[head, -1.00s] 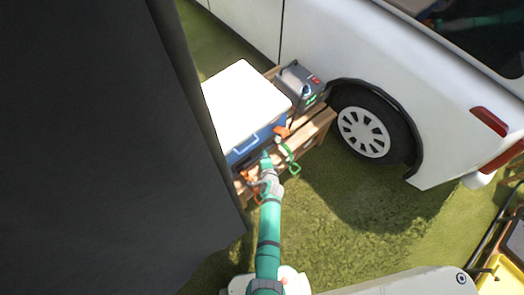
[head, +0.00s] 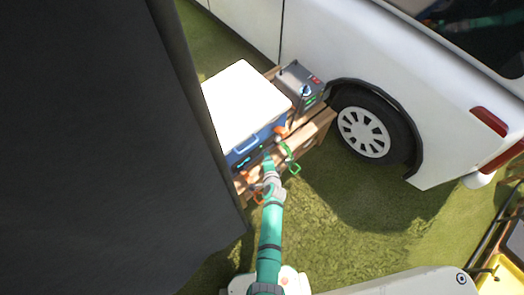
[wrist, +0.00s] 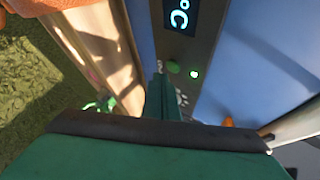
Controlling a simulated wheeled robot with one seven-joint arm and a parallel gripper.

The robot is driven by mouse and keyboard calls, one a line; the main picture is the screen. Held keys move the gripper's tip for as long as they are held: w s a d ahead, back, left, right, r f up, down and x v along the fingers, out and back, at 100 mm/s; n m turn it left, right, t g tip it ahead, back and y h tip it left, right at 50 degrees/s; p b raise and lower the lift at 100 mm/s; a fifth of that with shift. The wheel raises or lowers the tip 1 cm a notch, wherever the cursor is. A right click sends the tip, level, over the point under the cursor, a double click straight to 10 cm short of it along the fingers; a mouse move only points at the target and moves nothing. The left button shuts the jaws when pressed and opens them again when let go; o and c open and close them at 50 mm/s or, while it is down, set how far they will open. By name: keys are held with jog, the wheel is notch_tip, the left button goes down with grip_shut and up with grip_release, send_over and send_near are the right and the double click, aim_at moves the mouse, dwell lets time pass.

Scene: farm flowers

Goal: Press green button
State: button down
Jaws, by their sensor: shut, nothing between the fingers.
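The green button (wrist: 173,67) is a small round knob on the grey control strip of a blue cooler, below a lit "°C" display (wrist: 180,17). A small glowing light (wrist: 194,74) sits to its right. My gripper (wrist: 160,80) is shut and empty, its fingertips close below and left of the button in the wrist view. I cannot tell whether they touch the panel. In the head view the blue cooler (head: 246,143) has a white lid (head: 243,100), and my gripper (head: 268,157) is at its front. The button is too small to tell there.
The cooler stands on a wooden crate or pallet (head: 316,128) beside a grey box (head: 299,83). Orange and green hooked items (head: 290,160) hang at the front. A white vehicle (head: 440,90) stands at the right, a dark panel (head: 90,150) at the left. Grass lies in front.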

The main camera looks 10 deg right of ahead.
jog(key=shift+s+d, duration=0.45)
jog(key=shift+s, duration=0.35)
jog(key=shift+s+d, duration=0.45)
jog(key=shift+s, duration=0.4)
jog(key=shift+s+d, duration=0.45)
jog(key=shift+s, duration=0.35)
jog(key=s+a+r+n, duration=0.3)
jog(key=s, duration=0.4)
jog(key=s+a+r+n+h, duration=0.1)
jog(key=s+a+r+n, duration=0.15)
jog(key=s, duration=0.35)
jog(key=s+a+r+n, duration=0.2)
jog(key=s+r+n, duration=0.15)
jog(key=s, duration=0.35)
jog(key=s+a+r+n+t, duration=0.1)
jog(key=s+a+r+n, duration=0.1)
jog(key=r, duration=0.7)
jog(key=s+a+r+n+t+y, duration=0.1)
jog(key=s+a+r+n, duration=0.1)
jog(key=s+r, duration=0.4)
jog(key=s+a+r+n+t, duration=0.1)
jog(key=s+a+r+n, duration=0.2)
jog(key=r, duration=0.9)
jog(key=shift+s+r+n+t+y, duration=0.25)
jog(key=shift+s+n+t+y, duration=0.15)
jog(key=shift+s+n, duration=0.4)
